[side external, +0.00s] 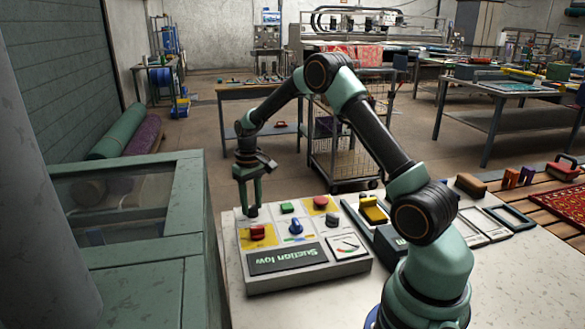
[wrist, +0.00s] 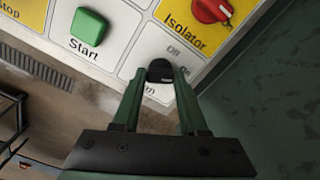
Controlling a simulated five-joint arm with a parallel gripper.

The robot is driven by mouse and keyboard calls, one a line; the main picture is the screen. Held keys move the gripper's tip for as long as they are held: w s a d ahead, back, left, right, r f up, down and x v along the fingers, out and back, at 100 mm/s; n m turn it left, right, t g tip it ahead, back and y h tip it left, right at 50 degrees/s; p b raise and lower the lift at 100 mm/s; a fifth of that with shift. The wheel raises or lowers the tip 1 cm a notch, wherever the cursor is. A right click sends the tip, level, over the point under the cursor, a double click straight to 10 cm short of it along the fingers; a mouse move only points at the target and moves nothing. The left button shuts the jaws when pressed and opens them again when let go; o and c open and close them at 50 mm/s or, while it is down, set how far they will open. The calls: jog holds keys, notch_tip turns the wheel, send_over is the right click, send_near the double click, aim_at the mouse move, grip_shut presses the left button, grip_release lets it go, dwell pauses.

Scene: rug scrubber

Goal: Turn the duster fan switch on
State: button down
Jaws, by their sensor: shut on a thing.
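The control panel (side external: 345,268) stands on the bench, with a small black switch knob (wrist: 160,70) at its back left corner. Off and On are printed beside the knob in the wrist view. The label under it is mostly hidden by my gripper; only a final "n" shows. My gripper (wrist: 158,78) points down over this corner, its two fingers shut on the knob from both sides. In the side external view my gripper (side external: 251,200) stands upright over the knob (side external: 252,211). The knob's exact turn is hard to read.
Close by are the red Isolator knob (wrist: 211,9) on yellow and the green Start button (wrist: 88,27). A green cabinet (side external: 130,280) stands to the left.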

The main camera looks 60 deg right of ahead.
aim_at(252, 206)
jog(key=shift+r, duration=0.1)
jog(key=shift+c, duration=2.2)
grip_release()
notch_tip(252, 206, up, 12)
